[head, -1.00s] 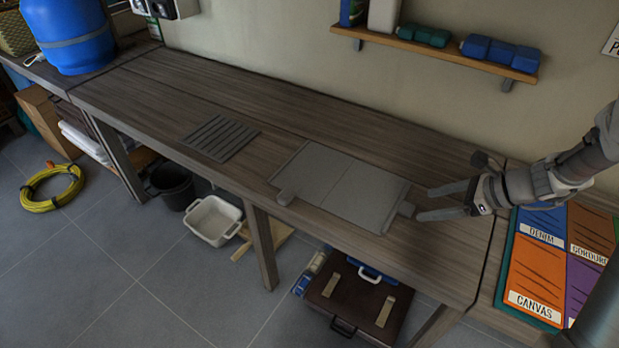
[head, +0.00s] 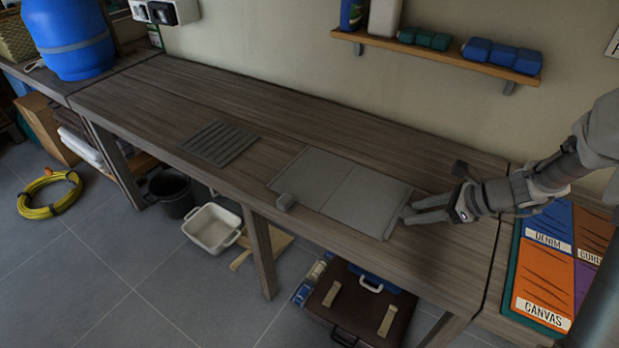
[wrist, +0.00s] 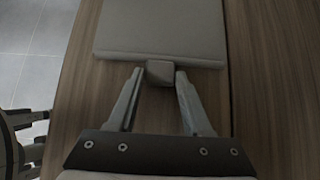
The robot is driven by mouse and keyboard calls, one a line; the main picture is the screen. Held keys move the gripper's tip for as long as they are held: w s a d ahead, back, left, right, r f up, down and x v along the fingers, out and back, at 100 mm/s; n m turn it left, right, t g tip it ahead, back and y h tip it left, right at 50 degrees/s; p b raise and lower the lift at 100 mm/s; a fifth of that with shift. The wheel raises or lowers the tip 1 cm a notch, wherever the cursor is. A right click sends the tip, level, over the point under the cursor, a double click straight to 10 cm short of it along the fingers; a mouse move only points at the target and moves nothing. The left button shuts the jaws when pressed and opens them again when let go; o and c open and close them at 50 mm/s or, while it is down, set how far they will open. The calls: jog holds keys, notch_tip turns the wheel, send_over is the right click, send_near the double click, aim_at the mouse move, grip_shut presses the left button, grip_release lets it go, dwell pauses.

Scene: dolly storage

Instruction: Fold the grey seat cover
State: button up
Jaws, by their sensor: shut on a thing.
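The grey seat cover (head: 340,190) lies flat on the wooden workbench, with a seam line across its middle. My gripper (head: 407,214) is at the right edge of the cover, low over the bench. In the wrist view my gripper (wrist: 157,80) has its two fingers on either side of the right tab (wrist: 160,72), shut on it. The cover (wrist: 160,28) extends away beyond the fingertips there, still flat.
A grey slatted mat (head: 220,143) lies to the left of the cover on the workbench (head: 150,95). Labelled fabric boards (head: 545,265) lie to the right. A shelf (head: 440,50) with bottles and dumbbells hangs on the wall behind. The bench's left part is clear.

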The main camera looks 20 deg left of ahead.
dwell(0.4)
jog(key=r+p, duration=0.1)
jog(key=p, duration=0.1)
jog(key=r+h+p, duration=0.1)
jog(key=p, duration=0.1)
jog(key=shift+a+r, duration=0.25)
jog(key=shift+a, duration=0.05)
jog(key=r+h+p, duration=0.1)
jog(key=p, duration=0.2)
jog(key=a+r+p, duration=0.1)
jog(key=p, duration=0.3)
jog(key=shift+w+r+g+h, duration=0.15)
jog(key=shift+r+g+h, duration=0.15)
jog(key=shift+r+h, duration=0.1)
jog(key=shift+r+p, duration=0.15)
jog(key=shift+p, duration=0.4)
jog(key=shift+o, duration=0.9)
